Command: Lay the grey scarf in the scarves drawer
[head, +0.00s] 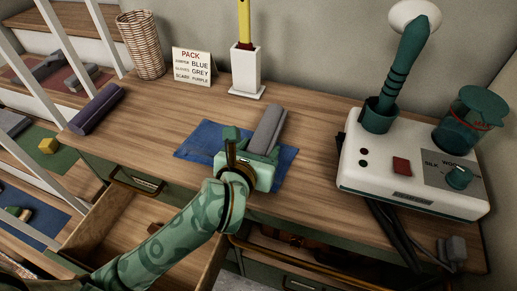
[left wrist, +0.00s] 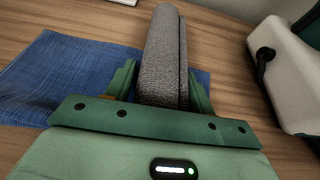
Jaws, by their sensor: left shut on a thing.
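The grey scarf (head: 267,130) is a rolled, long bundle over a blue cloth (head: 200,138) on the wooden bench top. My left gripper (head: 250,150) is shut on its near end. In the left wrist view the scarf (left wrist: 163,55) stands between the green fingers and points away from me. I cannot tell whether it touches the cloth. An open drawer (head: 128,212) with a wooden inside is below the bench's front edge at the left. Its label is too small to read, so I cannot tell whether it is the scarves drawer. My right gripper is not in view.
A purple roll (head: 97,108), a wicker basket (head: 141,45), a "PACK" card (head: 191,68) and a white holder (head: 246,72) stand on the bench. A white machine (head: 415,165) with a green handle fills the right. Another open drawer (head: 310,262) is below the front edge.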

